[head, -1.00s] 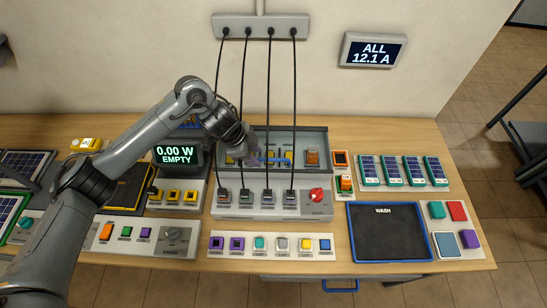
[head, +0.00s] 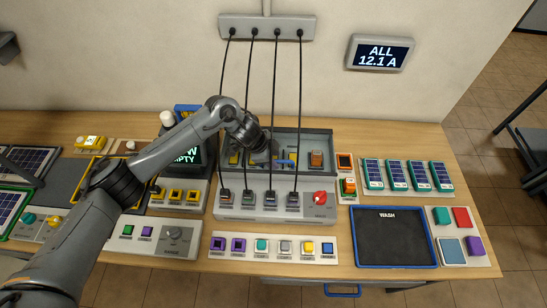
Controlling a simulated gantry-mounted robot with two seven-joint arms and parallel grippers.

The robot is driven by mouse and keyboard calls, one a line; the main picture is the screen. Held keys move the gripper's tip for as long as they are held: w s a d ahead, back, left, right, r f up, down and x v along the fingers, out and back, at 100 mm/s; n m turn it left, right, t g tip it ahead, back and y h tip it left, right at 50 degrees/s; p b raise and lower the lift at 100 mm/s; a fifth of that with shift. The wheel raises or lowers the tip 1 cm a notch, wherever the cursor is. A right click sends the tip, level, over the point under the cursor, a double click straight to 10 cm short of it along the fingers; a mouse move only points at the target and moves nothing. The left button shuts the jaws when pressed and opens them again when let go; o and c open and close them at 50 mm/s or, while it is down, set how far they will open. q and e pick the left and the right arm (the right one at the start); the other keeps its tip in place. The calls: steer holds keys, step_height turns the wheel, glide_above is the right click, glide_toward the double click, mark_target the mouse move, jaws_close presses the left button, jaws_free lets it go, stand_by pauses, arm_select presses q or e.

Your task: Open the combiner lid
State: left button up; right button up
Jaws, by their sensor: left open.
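The combiner (head: 262,211) is a grey box at the middle of the table, with several black cables plugged along its front and a red knob (head: 320,198) at its right. Behind the plugs is a shallow dark-rimmed bay (head: 322,141). Yellow, blue and orange parts show inside it. I cannot tell whether a clear lid covers this bay. My left gripper (head: 272,158) is over the bay, close to a blue part (head: 284,162); its fingers are small and partly hidden by the wrist, and I see nothing held. Contact is unclear. My right gripper is not in view.
Cables hang from a wall strip (head: 267,22) just behind my left wrist. A button row (head: 272,247) lies in front of the combiner. A black wash tray (head: 394,238), orange units (head: 347,187) and small panels (head: 406,175) stand to the right. A display (head: 187,157) is partly behind my arm.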

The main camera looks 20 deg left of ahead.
arm_select(q)
steer(key=shift+f, duration=0.2)
jaws_close()
steer(key=shift+r, duration=0.1)
